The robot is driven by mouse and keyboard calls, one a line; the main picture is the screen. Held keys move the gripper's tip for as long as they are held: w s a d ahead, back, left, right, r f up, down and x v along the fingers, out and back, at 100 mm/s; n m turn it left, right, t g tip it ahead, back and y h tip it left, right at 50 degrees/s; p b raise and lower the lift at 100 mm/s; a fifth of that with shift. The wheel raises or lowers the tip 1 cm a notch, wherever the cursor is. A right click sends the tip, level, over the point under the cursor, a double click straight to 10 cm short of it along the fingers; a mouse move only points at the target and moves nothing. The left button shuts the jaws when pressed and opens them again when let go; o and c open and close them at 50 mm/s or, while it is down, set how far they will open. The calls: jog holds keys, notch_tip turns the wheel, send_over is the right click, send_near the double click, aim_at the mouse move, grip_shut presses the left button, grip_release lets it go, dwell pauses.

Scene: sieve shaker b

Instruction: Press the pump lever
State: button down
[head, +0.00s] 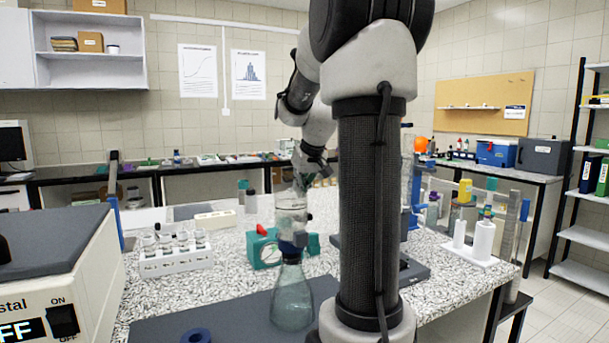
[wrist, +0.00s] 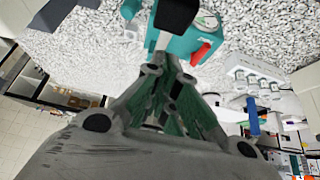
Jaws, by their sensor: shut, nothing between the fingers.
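The teal pump (head: 265,249) stands on the speckled bench behind the glass flask, which hides part of it. Its red lever (head: 262,230) sticks up at its upper left. In the wrist view the pump (wrist: 196,32) is at the top, with the red lever (wrist: 205,53) just right of my fingers. My gripper (wrist: 176,18) is shut and empty, its dark tip overlapping the pump in that view. I cannot tell whether it touches the pump. In the head view my gripper (head: 305,180) is above and right of the lever, partly hidden by glassware.
A filter flask (head: 292,300) with a glass funnel (head: 291,208) stands close in front of the pump. A white rack of bottles (head: 175,262) is at left, the sieve shaker housing (head: 62,270) at near left. White cylinders (head: 482,240) stand at right.

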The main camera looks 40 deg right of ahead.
jog(key=shift+s+a+f, duration=0.1)
jog(key=shift+s+f, duration=0.15)
jog(key=shift+f, duration=0.75)
jog(key=shift+s+a+f, duration=0.1)
jog(key=shift+s+f, duration=0.1)
jog(key=shift+f, duration=0.8)
jog(key=f, duration=0.2)
jog(key=s+f, duration=0.1)
jog(key=f, duration=0.1)
jog(key=s+f, duration=0.1)
jog(key=f, duration=0.1)
jog(key=shift+s+a+f, duration=0.1)
jog(key=shift+s+a, duration=0.05)
jog(key=shift+a, duration=0.15)
notch_tip(320, 180, up, 5)
jog(key=shift+f, duration=0.1)
jog(key=s+a+r, duration=0.2)
jog(key=s+r, duration=0.3)
jog(key=s, duration=0.2)
jog(key=shift+s+r, duration=0.35)
jog(key=shift+r, duration=0.05)
